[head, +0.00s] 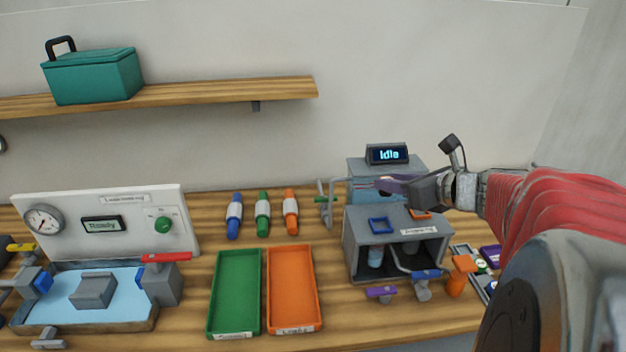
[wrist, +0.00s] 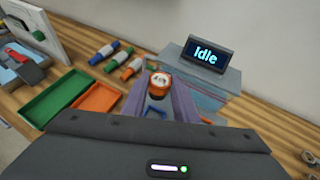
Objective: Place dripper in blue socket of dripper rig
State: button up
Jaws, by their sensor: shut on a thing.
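My gripper (head: 388,183) is above the dripper rig (head: 352,242), a grey box with an open front. In the wrist view its purple fingers (wrist: 160,96) are shut on a round orange-and-white dripper (wrist: 160,80). In the head view the fingers mostly hide the dripper. The blue socket (head: 380,225) is a square blue frame on the left of the rig's top; part of it shows in the wrist view (wrist: 156,111), below the dripper. The gripper appears apart from the socket. An orange socket (head: 421,214) lies to its right.
A display reading "Idle" (head: 387,154) stands behind the rig, close to my gripper. A blue-handled valve (head: 426,275) and an orange part (head: 463,265) stand at the front. Green (head: 222,325) and orange (head: 308,325) trays lie left. Blue, green and orange bottles (head: 263,213) lie behind the trays.

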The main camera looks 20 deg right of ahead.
send_over(385, 232)
jog(key=shift+w+d+f, duration=0.15)
jog(key=shift+w+f, duration=0.05)
jog(key=shift+f, duration=1.4)
jog(key=shift+w+d+f, duration=0.1)
jog(key=shift+w+f, duration=0.05)
jog(key=shift+f, duration=1.4)
jog(key=shift+f, duration=0.1)
jog(key=shift+f, duration=1.75)
jog(key=o, duration=1)
jog(key=shift+f, duration=0.1)
jog(key=v, duration=1.2)
jog(key=shift+s, duration=0.1)
